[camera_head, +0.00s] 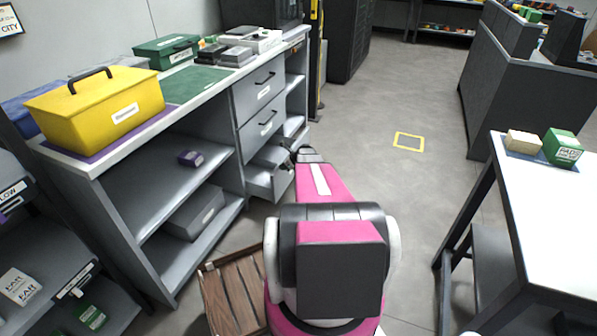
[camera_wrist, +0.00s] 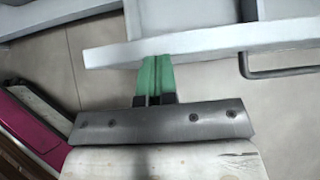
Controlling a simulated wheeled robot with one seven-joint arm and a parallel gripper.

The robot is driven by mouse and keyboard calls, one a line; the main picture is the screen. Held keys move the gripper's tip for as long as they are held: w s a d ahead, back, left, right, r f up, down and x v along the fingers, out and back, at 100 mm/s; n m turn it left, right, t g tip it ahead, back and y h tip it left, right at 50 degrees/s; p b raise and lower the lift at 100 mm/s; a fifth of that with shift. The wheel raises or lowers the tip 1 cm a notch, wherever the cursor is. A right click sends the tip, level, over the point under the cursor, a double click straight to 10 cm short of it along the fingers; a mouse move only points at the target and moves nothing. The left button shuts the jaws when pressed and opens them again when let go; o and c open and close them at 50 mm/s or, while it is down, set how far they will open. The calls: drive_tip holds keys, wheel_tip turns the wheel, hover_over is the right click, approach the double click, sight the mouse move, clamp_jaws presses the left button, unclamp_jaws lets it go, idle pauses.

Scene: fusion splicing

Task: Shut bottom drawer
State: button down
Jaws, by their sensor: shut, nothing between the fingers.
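The bottom drawer (camera_head: 262,181) of the grey cabinet stands pulled out in the head view, below two closed drawers. My arm and wrist hide part of its front. In the wrist view, a pale panel edge (camera_wrist: 215,40), apparently the drawer's front, crosses the top, with a dark bar handle (camera_wrist: 275,73) at its right. My gripper's green fingers (camera_wrist: 155,62) are shut together and empty. Their tips meet the panel's near edge left of the handle in that view; I cannot tell whether they touch. The fingers themselves are not clear in the head view.
The workbench (camera_head: 205,92) carries a yellow toolbox (camera_head: 95,108) and a green case (camera_head: 166,52). A wooden crate (camera_head: 232,292) stands on the floor left of my base. A white table (camera_head: 555,215) stands at the right. The floor between bench and table is clear.

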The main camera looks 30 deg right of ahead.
drive_tip(key=w+a, duration=0.8)
drive_tip(key=w, duration=0.1)
drive_tip(key=shift+w+a, duration=0.2)
drive_tip(key=shift+w, duration=0.2)
drive_tip(key=s+d+f+v, duration=0.1)
drive_tip(key=s+f+v, duration=0.1)
drive_tip(key=v, duration=1.1)
drive_tip(key=d+f+t+y, duration=0.4)
drive_tip(key=f+t+y, duration=0.25)
drive_tip(key=f, duration=0.35)
drive_tip(key=x, duration=1.3)
drive_tip(key=shift+w+h, duration=0.45)
drive_tip(key=shift+w, duration=0.15)
drive_tip(key=shift+d+t, duration=0.15)
drive_tip(key=shift+t, duration=0.1)
